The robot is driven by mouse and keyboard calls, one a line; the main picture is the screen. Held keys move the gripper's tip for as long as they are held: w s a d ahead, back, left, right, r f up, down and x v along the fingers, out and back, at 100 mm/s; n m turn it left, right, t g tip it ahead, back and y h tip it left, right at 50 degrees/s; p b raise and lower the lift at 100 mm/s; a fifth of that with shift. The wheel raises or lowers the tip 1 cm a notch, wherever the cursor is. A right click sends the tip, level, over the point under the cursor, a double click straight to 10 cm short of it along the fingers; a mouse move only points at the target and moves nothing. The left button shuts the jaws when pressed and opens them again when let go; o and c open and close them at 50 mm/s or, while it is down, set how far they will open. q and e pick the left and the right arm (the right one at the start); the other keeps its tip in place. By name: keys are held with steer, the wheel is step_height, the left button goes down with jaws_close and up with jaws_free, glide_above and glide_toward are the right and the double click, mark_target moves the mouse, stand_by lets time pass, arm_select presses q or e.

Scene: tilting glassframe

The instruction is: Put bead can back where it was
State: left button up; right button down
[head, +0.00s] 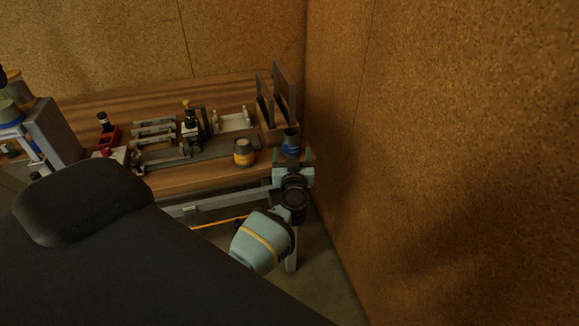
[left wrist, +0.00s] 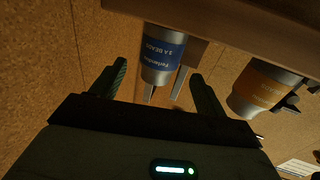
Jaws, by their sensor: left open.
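The bead can, with a blue label reading "BEADS" (left wrist: 163,55), shows in the left wrist view between the two fingers. In the head view the blue can (head: 291,141) stands at the right end of the wooden bench, just beyond my left gripper. My left gripper (head: 293,157) is open, with a finger on either side of the can in the picture; in the left wrist view (left wrist: 155,85) gaps show between can and fingers. The can's lower part is hidden by the gripper in the head view. My right gripper is not in view.
A yellow-labelled can (head: 244,153) stands left of the blue can; it also shows in the left wrist view (left wrist: 262,90). An upright rack with dark panels (head: 284,90) is behind the can. A cork-like wall (head: 440,150) rises close on the right. Several tools and fixtures crowd the bench leftward.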

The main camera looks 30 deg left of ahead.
arm_select(q)
steer(key=v, duration=0.5)
steer(key=shift+s+d+p, duration=0.15)
steer(key=shift+p, duration=0.2)
steer(key=shift+s+f, duration=0.1)
steer(key=s+d+f+m+g+h, duration=0.1)
steer(key=s+d+f+m+h, duration=0.2)
steer(key=s+f, duration=0.3)
steer(key=s+d+f+m+g+h, duration=0.2)
steer(key=s+d+f+h, duration=0.3)
steer(key=s, duration=1.1)
steer(key=s+d+f+m+g+h, duration=0.2)
steer(key=s+f, duration=0.4)
steer(key=s, duration=0.6)
steer(key=d+m+h, duration=0.1)
steer(key=d+m, duration=0.1)
steer(key=shift+d+f+h, duration=0.35)
steer(key=shift+h, duration=0.05)
steer(key=shift+s, duration=0.1)
